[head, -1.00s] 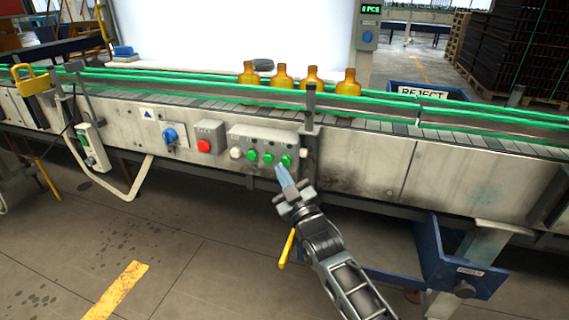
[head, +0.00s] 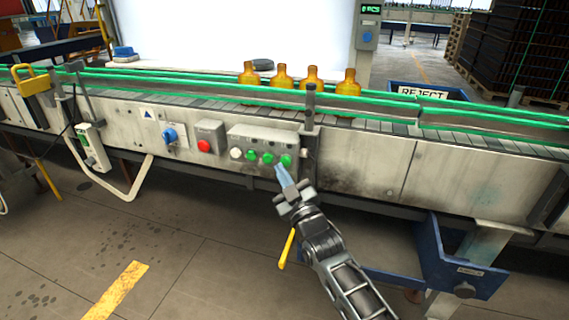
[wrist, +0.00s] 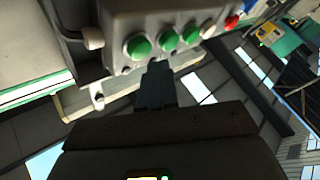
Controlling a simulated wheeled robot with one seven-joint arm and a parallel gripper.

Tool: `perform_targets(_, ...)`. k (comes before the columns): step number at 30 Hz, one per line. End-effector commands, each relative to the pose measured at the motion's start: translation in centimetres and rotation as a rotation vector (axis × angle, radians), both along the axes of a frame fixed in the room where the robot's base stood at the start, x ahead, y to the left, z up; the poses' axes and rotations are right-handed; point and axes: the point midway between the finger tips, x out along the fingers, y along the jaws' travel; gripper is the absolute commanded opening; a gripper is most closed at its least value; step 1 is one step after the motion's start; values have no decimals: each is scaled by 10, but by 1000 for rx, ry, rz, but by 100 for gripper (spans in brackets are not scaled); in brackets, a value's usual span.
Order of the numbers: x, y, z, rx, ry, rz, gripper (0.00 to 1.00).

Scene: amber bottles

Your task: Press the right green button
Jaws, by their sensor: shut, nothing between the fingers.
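The right green button (head: 286,160) is the last of several in a row on a grey control box (head: 258,144) on the conveyor's front panel. Two more green buttons, a middle one (head: 268,158) and a left one (head: 252,155), sit beside it. My gripper (head: 281,172) is shut and empty, with its tips just below and slightly left of the right button. In the wrist view the shut fingers (wrist: 156,75) point toward the box, close to the right green button (wrist: 138,46). I cannot tell whether they touch the box.
A white button (head: 237,154), a red button (head: 204,146) and a blue knob (head: 169,135) lie to the left. A dark post (head: 310,110) stands right of the box. Several amber bottles (head: 312,78) stand on the conveyor above. A blue bin (head: 455,262) is at lower right.

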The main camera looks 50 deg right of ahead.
Motion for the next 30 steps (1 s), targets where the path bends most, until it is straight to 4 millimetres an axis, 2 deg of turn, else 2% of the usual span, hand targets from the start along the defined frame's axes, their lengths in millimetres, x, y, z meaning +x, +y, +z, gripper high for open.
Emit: perform_targets(30, 3, -9, 0, 0, 0, 0, 0)
